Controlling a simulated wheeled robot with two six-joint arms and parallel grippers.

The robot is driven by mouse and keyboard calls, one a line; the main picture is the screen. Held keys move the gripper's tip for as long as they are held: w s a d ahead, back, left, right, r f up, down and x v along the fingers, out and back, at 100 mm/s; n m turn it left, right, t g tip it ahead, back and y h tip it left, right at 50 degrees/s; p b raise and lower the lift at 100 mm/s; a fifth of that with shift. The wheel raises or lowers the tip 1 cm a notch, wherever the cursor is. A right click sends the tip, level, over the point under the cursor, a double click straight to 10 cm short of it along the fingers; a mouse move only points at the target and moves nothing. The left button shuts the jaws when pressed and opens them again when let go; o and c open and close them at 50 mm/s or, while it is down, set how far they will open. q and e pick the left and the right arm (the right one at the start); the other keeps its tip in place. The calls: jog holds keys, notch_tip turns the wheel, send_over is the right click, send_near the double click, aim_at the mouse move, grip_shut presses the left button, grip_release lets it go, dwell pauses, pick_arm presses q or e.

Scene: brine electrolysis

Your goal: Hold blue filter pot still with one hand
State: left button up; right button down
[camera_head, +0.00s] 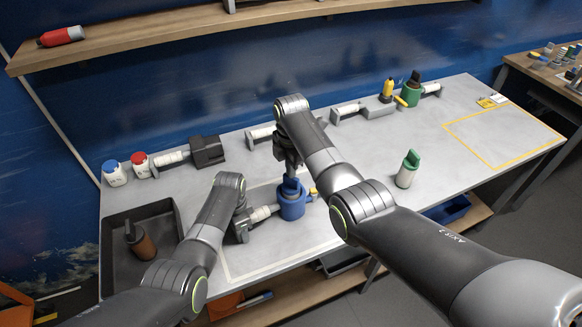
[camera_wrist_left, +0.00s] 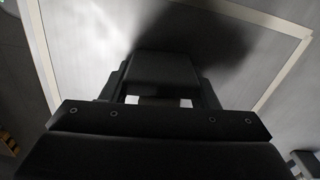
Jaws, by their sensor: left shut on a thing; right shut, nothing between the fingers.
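The blue filter pot (camera_head: 291,208) stands upright on the grey table, inside a pale taped outline. A pale handle-like piece (camera_head: 261,213) sticks out of its left side, and a small yellow-orange part (camera_head: 313,193) shows at its right. My left gripper (camera_head: 246,222) is at the pot's left and is shut on this pale side piece. My right gripper (camera_head: 290,176) points down just above the pot; it is shut and empty, and its tips partly hide the pot's top. In the left wrist view my dark left gripper (camera_wrist_left: 165,75) fills the middle, and the pot is not visible.
A dark tray (camera_head: 112,228) with a brown-handled tool stands at the left. Blue-capped and red-capped jars (camera_head: 140,166) stand behind it. A green-topped bottle (camera_head: 407,170) stands right of my right arm. A yellow taped rectangle (camera_head: 505,133) at the far right is mostly clear.

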jog(key=shift+f, duration=0.15)
jog(key=shift+r, duration=2)
pick_arm(q)
jog(key=o, duration=1.2)
jog(key=shift+o, duration=0.2)
notch_tip(320, 180, up, 12)
jog(key=shift+r, duration=0.1)
